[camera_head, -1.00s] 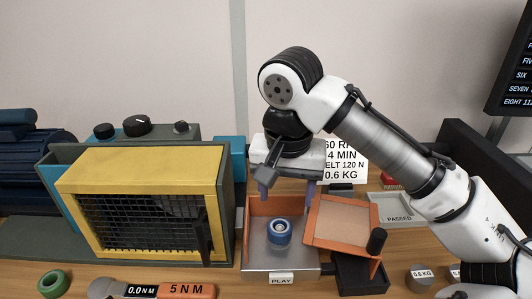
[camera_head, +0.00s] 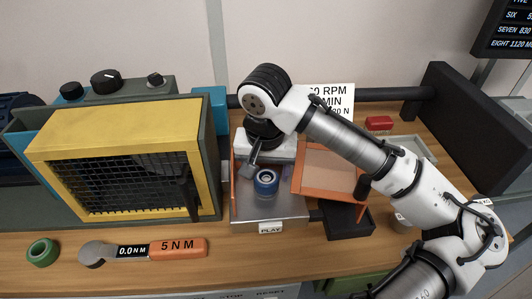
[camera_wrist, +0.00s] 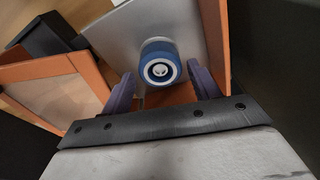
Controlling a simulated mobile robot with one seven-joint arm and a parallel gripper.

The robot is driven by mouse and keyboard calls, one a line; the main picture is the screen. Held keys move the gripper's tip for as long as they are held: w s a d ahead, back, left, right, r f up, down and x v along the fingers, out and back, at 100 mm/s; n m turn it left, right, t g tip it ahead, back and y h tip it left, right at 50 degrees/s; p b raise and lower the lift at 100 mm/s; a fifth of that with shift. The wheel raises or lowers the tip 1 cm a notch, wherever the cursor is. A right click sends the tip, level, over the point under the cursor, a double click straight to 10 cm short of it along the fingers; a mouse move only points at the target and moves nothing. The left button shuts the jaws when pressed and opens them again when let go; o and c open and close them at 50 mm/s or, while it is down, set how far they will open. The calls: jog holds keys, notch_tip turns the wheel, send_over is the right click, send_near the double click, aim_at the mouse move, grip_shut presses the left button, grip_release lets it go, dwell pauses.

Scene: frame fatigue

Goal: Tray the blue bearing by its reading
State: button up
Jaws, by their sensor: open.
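The blue bearing (camera_head: 266,182) sits upright on the metal plate of the box labelled PLAY (camera_head: 270,228). It also shows in the wrist view (camera_wrist: 160,68), with its pale ring and centre facing the camera. My gripper (camera_wrist: 162,88) is open, its two purple fingers on either side of the bearing in that view; whether they touch it I cannot tell. In the head view the wrist hides most of the fingers. The orange-framed lid (camera_head: 325,172) stands open to the right of the box. A grey tray (camera_head: 418,148) is partly hidden behind my arm.
A yellow-framed cage machine (camera_head: 125,160) stands close on the left. A torque wrench (camera_head: 150,249) marked 0.0 NM and 5 NM and a green ring (camera_head: 42,252) lie in front. A red object (camera_head: 379,123) sits behind my arm, and a black block (camera_head: 465,125) stands at right.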

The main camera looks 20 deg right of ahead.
jog(key=shift+w+f, duration=0.1)
jog(key=shift+f, duration=0.8)
jog(key=c, duration=0.9)
jog(key=shift+o, duration=0.2)
jog(key=shift+r+p, duration=2.15)
jog(key=shift+r, duration=0.1)
jog(key=shift+r, duration=0.1)
notch_tip(320, 180, up, 4)
jog(key=p, duration=0.4)
